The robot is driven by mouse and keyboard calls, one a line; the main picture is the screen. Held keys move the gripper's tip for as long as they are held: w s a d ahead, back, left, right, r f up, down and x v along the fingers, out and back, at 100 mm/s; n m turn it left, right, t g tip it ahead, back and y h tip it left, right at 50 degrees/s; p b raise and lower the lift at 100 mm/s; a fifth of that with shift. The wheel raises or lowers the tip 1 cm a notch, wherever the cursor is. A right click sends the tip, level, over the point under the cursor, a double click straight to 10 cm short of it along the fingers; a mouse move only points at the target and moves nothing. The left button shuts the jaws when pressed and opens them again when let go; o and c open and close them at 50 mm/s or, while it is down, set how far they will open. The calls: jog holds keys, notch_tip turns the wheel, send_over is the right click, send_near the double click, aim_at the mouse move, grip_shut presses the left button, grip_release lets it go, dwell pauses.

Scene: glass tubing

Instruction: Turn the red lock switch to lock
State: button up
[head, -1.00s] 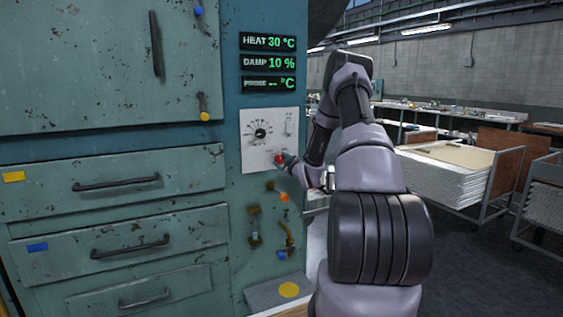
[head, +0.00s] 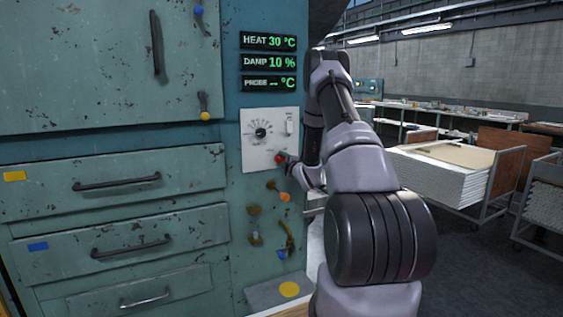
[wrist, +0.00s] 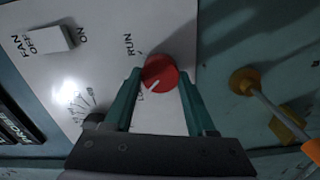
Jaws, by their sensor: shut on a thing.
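The red lock switch (wrist: 160,72) is a round knob on a white control panel (head: 253,128). In the head view the red switch (head: 280,158) shows only partly at the panel's lower right, beside my gripper (head: 286,159). In the wrist view my gripper's two green fingers stand on either side of the knob, shut on it. The knob's white pointer line slants to the lower left, towards a label starting "LO", partly hidden by a finger. The label "RUN" (wrist: 128,45) reads clear above and left of the knob.
The panel also holds a white fan switch (wrist: 52,38) and a black dial (head: 261,133). Yellow and orange handles (wrist: 245,82) stick out close to the knob. Drawers with dark pulls (head: 117,180) lie to the left. A cart of stacked sheets (head: 448,175) stands right.

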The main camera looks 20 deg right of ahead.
jog(key=shift+f, duration=0.1)
dwell(0.4)
jog(key=o, duration=1.4)
jog(key=shift+c, duration=0.2)
jog(key=s, duration=1.1)
jog(key=shift+d, duration=0.2)
jog(key=shift+w, duration=0.1)
